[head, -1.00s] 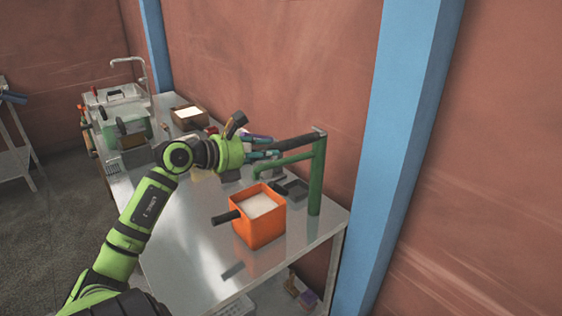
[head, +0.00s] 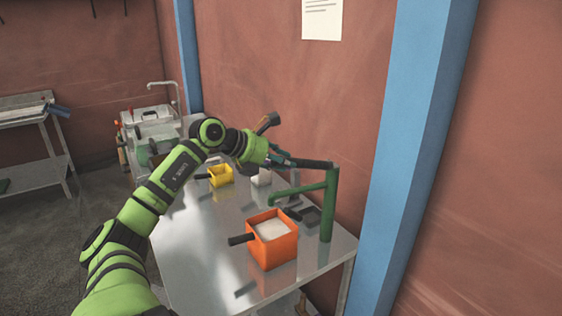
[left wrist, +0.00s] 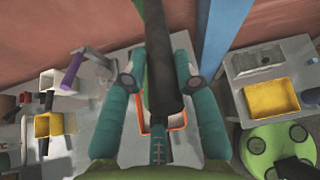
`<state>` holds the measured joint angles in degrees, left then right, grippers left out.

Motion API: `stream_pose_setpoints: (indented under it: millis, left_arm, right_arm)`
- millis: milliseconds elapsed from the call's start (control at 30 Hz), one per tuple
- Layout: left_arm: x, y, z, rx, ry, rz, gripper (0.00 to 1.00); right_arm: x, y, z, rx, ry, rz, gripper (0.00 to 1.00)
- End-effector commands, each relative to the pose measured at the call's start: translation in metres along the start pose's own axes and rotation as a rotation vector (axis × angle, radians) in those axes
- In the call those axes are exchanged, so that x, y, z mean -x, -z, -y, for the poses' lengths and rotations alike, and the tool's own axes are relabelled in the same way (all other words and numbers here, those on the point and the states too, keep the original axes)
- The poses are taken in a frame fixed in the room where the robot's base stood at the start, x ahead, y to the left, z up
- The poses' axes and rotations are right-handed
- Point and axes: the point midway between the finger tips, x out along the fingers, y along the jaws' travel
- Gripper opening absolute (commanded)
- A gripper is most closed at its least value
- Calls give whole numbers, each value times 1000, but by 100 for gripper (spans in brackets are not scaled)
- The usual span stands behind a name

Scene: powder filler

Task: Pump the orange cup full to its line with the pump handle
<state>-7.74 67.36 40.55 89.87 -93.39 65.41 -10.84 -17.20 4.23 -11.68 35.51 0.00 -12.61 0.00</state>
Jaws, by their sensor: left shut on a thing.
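The orange cup (head: 266,251) stands on the metal table with its dark handle (head: 241,239) pointing left. White powder (head: 270,230) lies inside, below the rim; the fill line cannot be made out. The green pump post (head: 327,208) rises behind the cup, and its spout (head: 300,189) reaches out above it. My left gripper (head: 285,159) is shut on the dark pump handle (head: 315,164), which is raised roughly level. In the left wrist view, the handle (left wrist: 163,85) runs between the fingers and partly hides the orange cup (left wrist: 178,126). My right gripper is not in view.
A yellow cup (head: 221,175) and a white cup (head: 262,178) stand farther back on the table. A dark tray (head: 311,216) lies beside the post. A sink with a tap (head: 162,92) is at the far end. The wall and blue pillar (head: 420,120) close off the right.

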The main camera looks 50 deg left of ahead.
Motion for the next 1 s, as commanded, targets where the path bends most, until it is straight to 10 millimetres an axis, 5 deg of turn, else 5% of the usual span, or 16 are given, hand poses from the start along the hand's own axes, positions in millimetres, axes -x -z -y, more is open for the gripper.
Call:
stream_pose_setpoints:
  millis: [33, 67, 100, 567, 1000]
  left_arm:
    - [-2, 4, 1, 0, 4, -13, 0]
    - [-2, 4, 1, 0, 4, -13, 42]
    - [-2, 4, 1, 0, 3, -12, 50]
    - [8, 0, 0, 0, 1, -1, 50]
    - [90, 0, 2, 0, 0, -3, 50]
  right_arm:
    - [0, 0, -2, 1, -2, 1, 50]
    - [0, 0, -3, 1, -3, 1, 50]
    - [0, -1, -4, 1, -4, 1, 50]
    - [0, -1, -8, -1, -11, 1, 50]
    - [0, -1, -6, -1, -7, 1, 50]
